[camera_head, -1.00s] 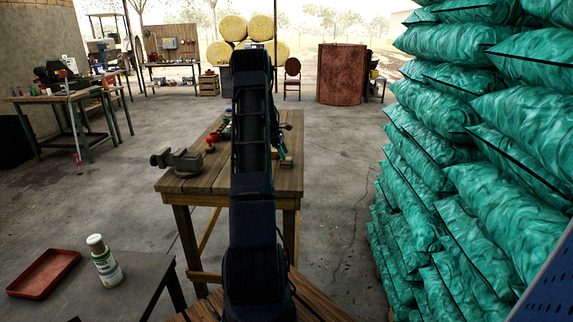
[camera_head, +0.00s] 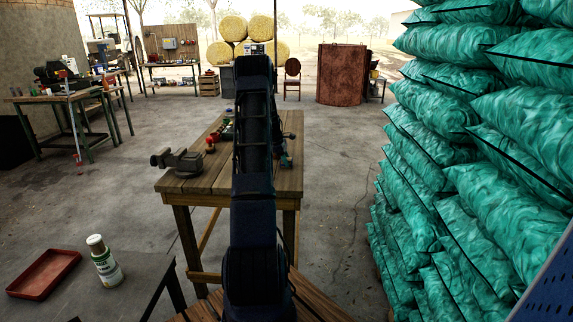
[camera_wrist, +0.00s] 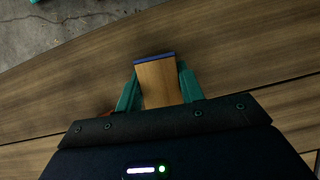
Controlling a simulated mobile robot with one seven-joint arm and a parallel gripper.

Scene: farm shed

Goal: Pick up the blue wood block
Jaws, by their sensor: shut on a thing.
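The blue wood block (camera_wrist: 158,84) is between the two teal fingers of my gripper (camera_wrist: 158,70) in the wrist view. Its wide face is bare tan wood, and a blue band shows along its far edge. The fingers press on its left and right sides, so my gripper is shut on it. The brown plank tabletop (camera_wrist: 60,85) lies beneath; I cannot tell whether the block touches it. In the head view my arm covers most of the gripper and block above the wooden table (camera_head: 210,184).
A grey vise (camera_head: 178,161) sits on the table's left side, with small red and green items (camera_head: 212,142) behind it. Stacked green sacks (camera_head: 480,170) stand to the right.

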